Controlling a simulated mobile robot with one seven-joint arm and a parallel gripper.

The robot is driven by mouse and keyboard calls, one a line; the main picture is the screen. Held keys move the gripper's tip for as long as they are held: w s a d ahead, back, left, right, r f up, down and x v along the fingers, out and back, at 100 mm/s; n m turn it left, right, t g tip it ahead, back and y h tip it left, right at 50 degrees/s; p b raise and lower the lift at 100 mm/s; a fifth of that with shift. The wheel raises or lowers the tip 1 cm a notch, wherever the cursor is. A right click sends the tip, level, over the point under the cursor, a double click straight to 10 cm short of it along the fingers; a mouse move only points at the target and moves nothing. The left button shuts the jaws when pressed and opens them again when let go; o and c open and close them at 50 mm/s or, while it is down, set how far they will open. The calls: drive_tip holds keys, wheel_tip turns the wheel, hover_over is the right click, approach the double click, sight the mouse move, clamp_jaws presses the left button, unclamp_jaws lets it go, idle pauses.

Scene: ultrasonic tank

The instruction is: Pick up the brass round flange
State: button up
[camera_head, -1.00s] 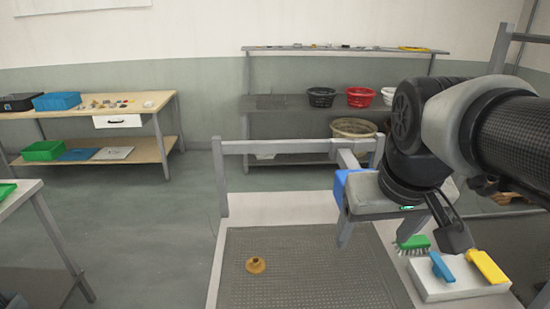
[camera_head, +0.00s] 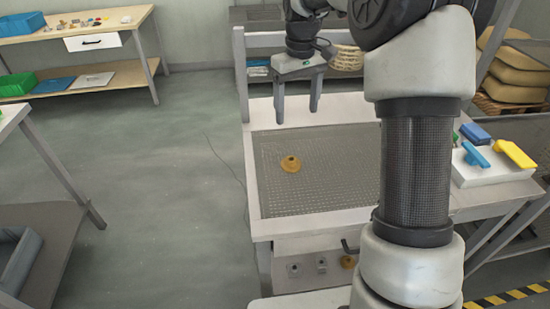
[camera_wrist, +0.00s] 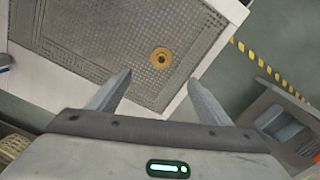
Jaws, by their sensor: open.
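The brass round flange (camera_head: 290,164) lies on the grey mesh surface (camera_head: 330,190) of the tank table, with its raised hub upward. In the wrist view the flange (camera_wrist: 161,58) shows ahead of the fingers, with its dark centre hole visible. My gripper (camera_head: 296,108) is open and empty, its two fingers pointing down above the back part of the mesh. The gripper (camera_wrist: 158,88) is apart from the flange, which appears beyond and between the fingertips in the wrist view.
A white tray (camera_head: 482,172) with a blue tool (camera_head: 475,152) and a yellow tool (camera_head: 513,154) stands right of the mesh. A raised rail (camera_head: 262,39) runs behind the tank. The mesh around the flange is clear.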

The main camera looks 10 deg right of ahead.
drive_tip(key=f, duration=0.1)
drive_tip(key=b, duration=0.2)
hover_over(291, 159)
drive_tip(key=f, duration=1)
drive_tip(key=shift+d+f, duration=0.35)
drive_tip(key=shift+f, duration=0.05)
drive_tip(key=shift+a+f+b, duration=0.15)
drive_tip(key=shift+f, duration=1.35)
drive_tip(key=shift+a+f+b, duration=0.15)
drive_tip(key=shift+f, duration=1.35)
